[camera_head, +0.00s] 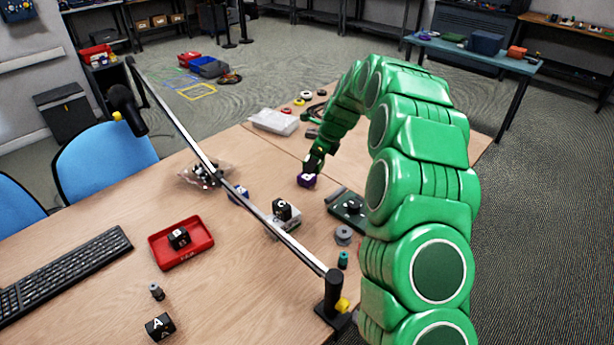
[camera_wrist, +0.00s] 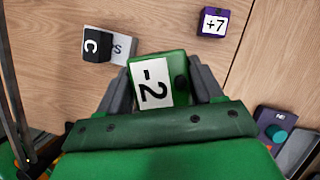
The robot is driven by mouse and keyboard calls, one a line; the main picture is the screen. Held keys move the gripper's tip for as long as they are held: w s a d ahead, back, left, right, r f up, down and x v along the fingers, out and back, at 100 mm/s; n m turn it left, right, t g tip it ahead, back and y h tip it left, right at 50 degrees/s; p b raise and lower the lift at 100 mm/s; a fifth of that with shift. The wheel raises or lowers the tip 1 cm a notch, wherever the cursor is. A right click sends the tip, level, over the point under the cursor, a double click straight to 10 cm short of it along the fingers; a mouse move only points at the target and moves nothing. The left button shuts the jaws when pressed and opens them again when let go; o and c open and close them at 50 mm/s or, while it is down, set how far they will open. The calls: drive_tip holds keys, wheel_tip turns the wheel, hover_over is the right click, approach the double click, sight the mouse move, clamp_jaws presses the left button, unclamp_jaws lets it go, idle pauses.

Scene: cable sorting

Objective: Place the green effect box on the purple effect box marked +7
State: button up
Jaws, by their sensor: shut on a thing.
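The green effect box (camera_wrist: 177,68), with a white label reading -2, sits between the two grey fingers of my gripper (camera_wrist: 160,84) in the wrist view. My gripper is shut on it. The purple effect box marked +7 (camera_wrist: 213,22) lies on the wooden table at the upper right of the wrist view, apart from the green box. In the head view the purple box (camera_head: 306,181) stands on the table just below my gripper (camera_head: 316,165). There the green box is hard to make out against my green arm.
A black C box (camera_wrist: 97,44) rests at a white box (camera_wrist: 121,48), left of my gripper. A dark device with a teal knob (camera_wrist: 277,132) lies at lower right. A microphone boom (camera_head: 225,182) crosses above the table. A red tray (camera_head: 181,243) and keyboard (camera_head: 65,275) lie left.

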drive_tip(key=shift+f, duration=0.4)
drive_tip(key=shift+w+f, duration=0.35)
drive_tip(key=shift+w, duration=0.1)
drive_tip(key=w+f, duration=0.2)
drive_tip(key=w, duration=0.2)
hover_over(304, 174)
drive_tip(key=s+d, duration=0.1)
drive_tip(key=shift+d+f, duration=0.15)
drive_tip(key=shift+f, duration=3.3)
drive_tip(key=shift+f, duration=0.1)
drive_tip(key=shift+w+f, duration=0.15)
drive_tip(key=shift+f, duration=1.55)
drive_tip(key=shift+f, duration=0.15)
